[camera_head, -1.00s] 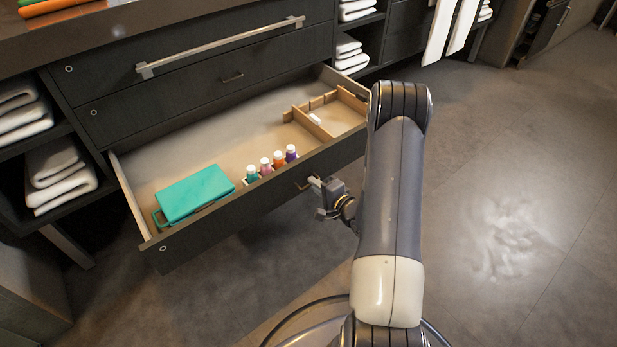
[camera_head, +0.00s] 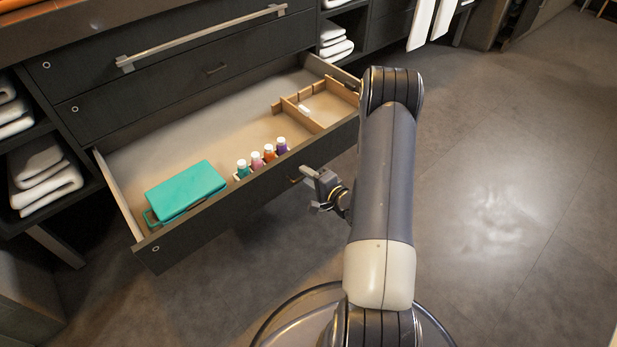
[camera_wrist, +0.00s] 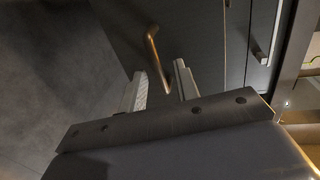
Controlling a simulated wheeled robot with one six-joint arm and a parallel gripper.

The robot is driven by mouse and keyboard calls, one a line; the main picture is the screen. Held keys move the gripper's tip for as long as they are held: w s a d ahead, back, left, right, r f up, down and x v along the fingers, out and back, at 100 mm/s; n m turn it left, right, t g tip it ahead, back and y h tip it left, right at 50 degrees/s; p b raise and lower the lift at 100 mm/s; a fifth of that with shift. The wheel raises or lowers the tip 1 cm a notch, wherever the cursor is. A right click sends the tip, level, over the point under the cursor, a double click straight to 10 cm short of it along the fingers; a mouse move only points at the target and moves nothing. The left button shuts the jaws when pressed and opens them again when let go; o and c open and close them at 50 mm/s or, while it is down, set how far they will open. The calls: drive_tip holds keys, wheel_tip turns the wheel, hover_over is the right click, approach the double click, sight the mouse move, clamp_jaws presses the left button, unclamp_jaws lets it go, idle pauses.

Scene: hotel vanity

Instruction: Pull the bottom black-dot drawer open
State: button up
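The bottom drawer (camera_head: 215,222) stands well out from the dark vanity, its inside showing. A small round pale-rimmed mark (camera_head: 156,249) is at its front's left end; its colour is hard to tell. Its small bronze handle (camera_head: 297,179) is near the middle of the front. My gripper (camera_head: 306,173) is beside this handle. In the wrist view, my gripper (camera_wrist: 161,84) has its two fingers apart. The bronze handle (camera_wrist: 153,48) lies ahead, with its lower end between the fingertips. I see no finger closed on it.
The drawer holds a teal box (camera_head: 187,191), several small bottles (camera_head: 257,160) and a wooden divider (camera_head: 305,118). The drawers above are shut; one has a long bar handle (camera_head: 205,37). Folded towels (camera_head: 42,172) fill side shelves. Floor (camera_head: 490,190) to the right is clear.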

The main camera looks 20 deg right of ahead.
drive_tip(key=p+v, duration=0.3)
drive_tip(key=v, duration=0.7)
drive_tip(key=shift+s, duration=0.4)
drive_tip(key=shift+w+d, duration=0.1)
drive_tip(key=b+x, duration=0.3)
drive_tip(key=x, duration=0.8)
drive_tip(key=shift+r, duration=0.15)
